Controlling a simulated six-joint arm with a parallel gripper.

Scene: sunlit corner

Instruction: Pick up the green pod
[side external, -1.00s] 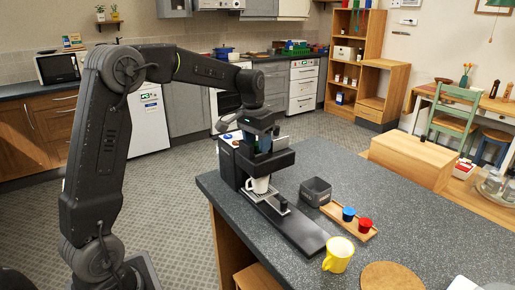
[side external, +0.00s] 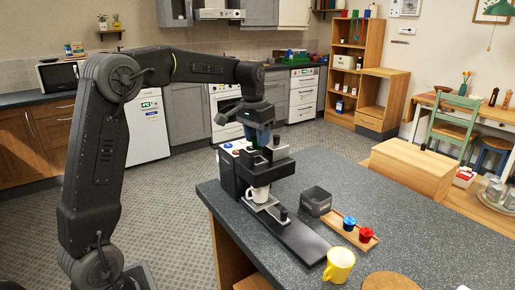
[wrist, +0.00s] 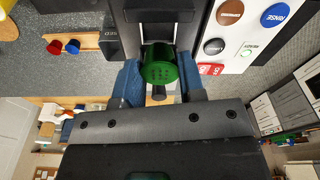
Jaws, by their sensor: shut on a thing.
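The green pod (wrist: 160,66) sits between the two blue fingertips of my gripper (wrist: 158,78) in the wrist view, with both fingers closed against its sides. In the side view my gripper (side external: 262,138) is above the black coffee machine (side external: 230,172), and the pod cannot be made out there. The wrist view shows the machine's slot just beyond the pod; I cannot tell whether they touch. A white cup (side external: 258,194) stands on the machine's drip tray.
A dark open bin (side external: 316,203) stands right of the machine. A wooden tray (side external: 336,223) holds a blue pod (side external: 349,222) and a red pod (side external: 366,234). A yellow mug (side external: 339,266) and a round wooden board (side external: 392,282) are nearer.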

